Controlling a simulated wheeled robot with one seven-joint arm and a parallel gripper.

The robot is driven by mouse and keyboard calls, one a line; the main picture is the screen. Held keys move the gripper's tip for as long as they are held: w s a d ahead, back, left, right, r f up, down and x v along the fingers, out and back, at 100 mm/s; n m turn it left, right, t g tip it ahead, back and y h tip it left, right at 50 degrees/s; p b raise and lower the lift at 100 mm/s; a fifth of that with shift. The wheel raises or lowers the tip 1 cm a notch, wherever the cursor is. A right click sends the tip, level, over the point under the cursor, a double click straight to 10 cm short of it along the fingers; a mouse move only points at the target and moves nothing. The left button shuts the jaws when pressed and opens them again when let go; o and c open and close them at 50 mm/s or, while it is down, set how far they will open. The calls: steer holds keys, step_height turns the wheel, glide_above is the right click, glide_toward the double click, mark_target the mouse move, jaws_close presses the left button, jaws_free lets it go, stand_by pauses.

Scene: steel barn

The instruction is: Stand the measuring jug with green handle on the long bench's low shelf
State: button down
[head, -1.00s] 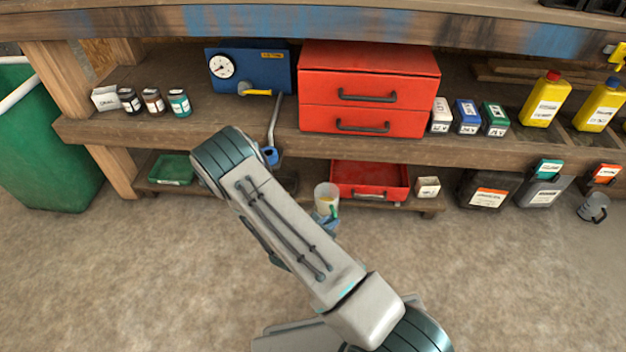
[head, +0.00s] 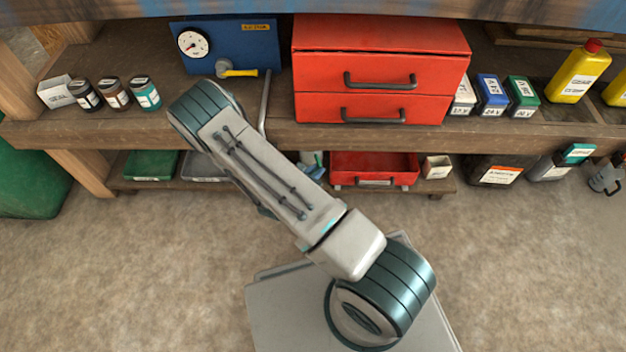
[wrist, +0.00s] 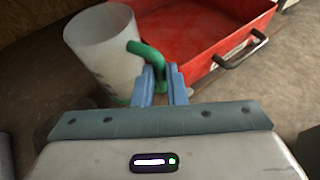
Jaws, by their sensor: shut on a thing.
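The measuring jug (wrist: 104,52) is a pale translucent cup with a green handle (wrist: 148,54). In the wrist view it looks upright, just left of a red tray. My gripper (wrist: 160,78) has its blue fingers shut on the handle. In the head view my arm hides most of the jug, and only the blue fingers and a bit of green show at my gripper (head: 312,165). The long bench's low shelf (head: 122,183) runs under the wider middle shelf. The jug is at this shelf, left of the tray. I cannot tell whether its base touches the boards.
The red tray (head: 343,178) and a small white box (head: 437,167) stand on the low shelf to the right. A green tray (head: 150,166) and a grey tray (head: 203,168) are to the left. The middle shelf's edge (head: 210,136) hangs above, with red drawers (head: 378,65) on it.

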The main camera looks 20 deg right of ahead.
step_height(320, 180, down, 7)
steer(key=b, duration=0.2)
steer(key=shift+r+b, duration=0.2)
steer(key=shift+b, duration=0.15)
steer(key=shift+f, duration=0.15)
steer(key=c, duration=1.5)
jaws_free()
steer(key=shift+o, duration=0.2)
steer(key=p+v, duration=0.4)
steer(key=v, duration=0.8)
steer(key=shift+r, duration=0.25)
steer(key=shift+s, duration=0.1)
